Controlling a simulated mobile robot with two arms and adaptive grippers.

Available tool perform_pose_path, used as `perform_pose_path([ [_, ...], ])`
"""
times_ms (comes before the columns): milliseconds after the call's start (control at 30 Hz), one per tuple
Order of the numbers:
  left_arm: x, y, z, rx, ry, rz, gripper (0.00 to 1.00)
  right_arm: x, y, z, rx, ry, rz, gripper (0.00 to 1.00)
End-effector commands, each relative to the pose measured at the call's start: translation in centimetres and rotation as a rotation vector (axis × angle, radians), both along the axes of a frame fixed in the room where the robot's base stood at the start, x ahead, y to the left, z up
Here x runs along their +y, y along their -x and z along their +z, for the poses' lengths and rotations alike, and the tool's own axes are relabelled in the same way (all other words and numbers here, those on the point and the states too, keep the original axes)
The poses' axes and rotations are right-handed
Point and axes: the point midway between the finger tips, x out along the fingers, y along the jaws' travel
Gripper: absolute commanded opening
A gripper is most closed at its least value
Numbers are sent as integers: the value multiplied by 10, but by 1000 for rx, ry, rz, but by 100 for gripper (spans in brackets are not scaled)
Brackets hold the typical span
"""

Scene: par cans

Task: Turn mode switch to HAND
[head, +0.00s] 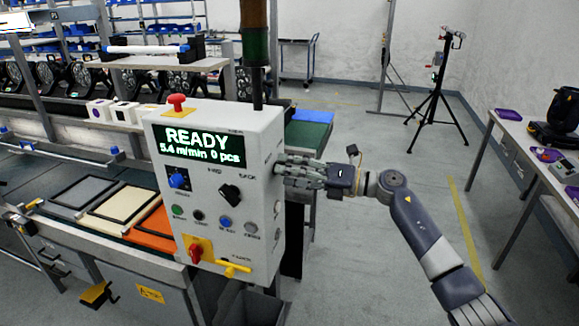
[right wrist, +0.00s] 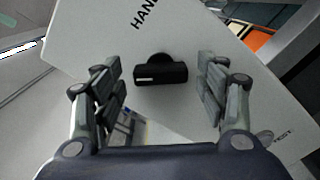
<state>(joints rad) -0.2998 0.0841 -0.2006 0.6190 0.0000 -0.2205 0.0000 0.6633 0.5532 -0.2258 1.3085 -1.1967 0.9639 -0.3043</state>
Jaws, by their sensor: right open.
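The control box (head: 215,140) hangs at the left of centre in the head view, with a green READY display (head: 198,142). My right gripper (head: 281,168) is at the box's right side, pointing left at it. In the right wrist view a black bar-shaped knob (right wrist: 160,73) on the light panel (right wrist: 210,35) lies between my open fingers (right wrist: 160,95), with a gap on both sides. A white mark is on its left end. The HAND label (right wrist: 146,14) is above it. In the head view my fingers seem to hide this knob. My left gripper is not in view.
A conveyor with tiles (head: 85,190) is on the left. A table (head: 520,150) stands at right.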

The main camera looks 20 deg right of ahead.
Motion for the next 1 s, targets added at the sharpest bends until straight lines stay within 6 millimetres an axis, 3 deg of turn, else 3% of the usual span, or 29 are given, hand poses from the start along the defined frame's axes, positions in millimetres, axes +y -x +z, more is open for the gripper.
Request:
perform_pose_path([
  [100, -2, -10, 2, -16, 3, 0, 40, 3, -2, 0, 1, -1, 0, 67],
  [300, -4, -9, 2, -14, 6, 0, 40, 3, -2, -1, 1, -1, 0, 67],
  [500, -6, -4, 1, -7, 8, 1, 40, 3, -2, -1, 1, -1, 0, 23],
  [1000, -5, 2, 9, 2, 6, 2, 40, 2, -1, 0, 77, -48, 0, 23],
])
